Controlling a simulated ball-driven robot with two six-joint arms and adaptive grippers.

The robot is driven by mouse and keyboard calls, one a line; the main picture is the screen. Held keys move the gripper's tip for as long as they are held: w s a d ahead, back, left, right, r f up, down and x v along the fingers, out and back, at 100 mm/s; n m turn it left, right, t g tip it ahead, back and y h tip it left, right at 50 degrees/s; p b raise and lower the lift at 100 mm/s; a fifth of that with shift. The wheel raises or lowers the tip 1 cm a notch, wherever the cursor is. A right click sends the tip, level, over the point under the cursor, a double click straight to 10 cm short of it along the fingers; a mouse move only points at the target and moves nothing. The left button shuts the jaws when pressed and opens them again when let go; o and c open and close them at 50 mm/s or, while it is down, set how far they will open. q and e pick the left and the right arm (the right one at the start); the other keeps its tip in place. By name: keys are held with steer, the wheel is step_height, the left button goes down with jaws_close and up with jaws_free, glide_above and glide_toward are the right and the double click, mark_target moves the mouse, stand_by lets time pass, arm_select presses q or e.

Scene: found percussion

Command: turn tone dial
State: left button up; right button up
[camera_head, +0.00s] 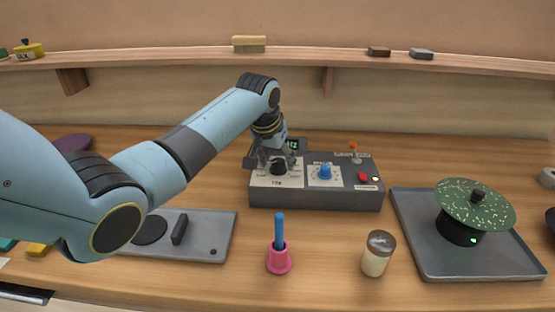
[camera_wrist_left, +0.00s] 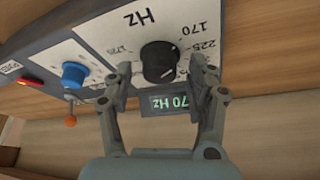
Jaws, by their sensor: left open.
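The tone dial (camera_head: 278,168) is a black knob on a pale plate marked in Hz, on the left of a dark grey control box (camera_head: 315,200). It also shows in the left wrist view (camera_wrist_left: 160,63), with 170 and 225 printed near it. My left gripper (camera_head: 274,160) is open at the dial, one finger on either side of the knob. In the wrist view, gaps show between the knob and both fingers. A green-lit display (camera_wrist_left: 168,102) beyond the knob reads "70 Hz", its start possibly cut off. My right gripper is not in view.
The box also has a blue knob (camera_head: 325,172), a red button (camera_head: 363,177) and an orange-tipped lever (camera_head: 353,147). A pink cup with a blue stick (camera_head: 279,260), a jar (camera_head: 376,255) and a tray (camera_head: 415,262) with a green speckled disc (camera_head: 474,204) stand nearby.

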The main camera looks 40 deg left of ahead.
arm_select(q)
steer(key=shift+w+f, duration=0.1)
steer(key=shift+f, duration=0.05)
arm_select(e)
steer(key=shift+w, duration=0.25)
arm_select(q)
steer(key=shift+c, duration=0.4)
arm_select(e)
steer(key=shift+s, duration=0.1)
arm_select(q)
steer(key=c, duration=1)
steer(key=shift+m+h+p, duration=0.3)
steer(key=shift+m+p, duration=0.35)
steer(key=shift+m, duration=0.05)
steer(key=shift+c, duration=0.2)
steer(key=shift+a+m+p, duration=0.1)
steer(key=shift+m+p, duration=0.2)
steer(key=shift+m, duration=0.4)
steer(key=shift+m+h, duration=0.7)
steer(key=shift+m, duration=0.8)
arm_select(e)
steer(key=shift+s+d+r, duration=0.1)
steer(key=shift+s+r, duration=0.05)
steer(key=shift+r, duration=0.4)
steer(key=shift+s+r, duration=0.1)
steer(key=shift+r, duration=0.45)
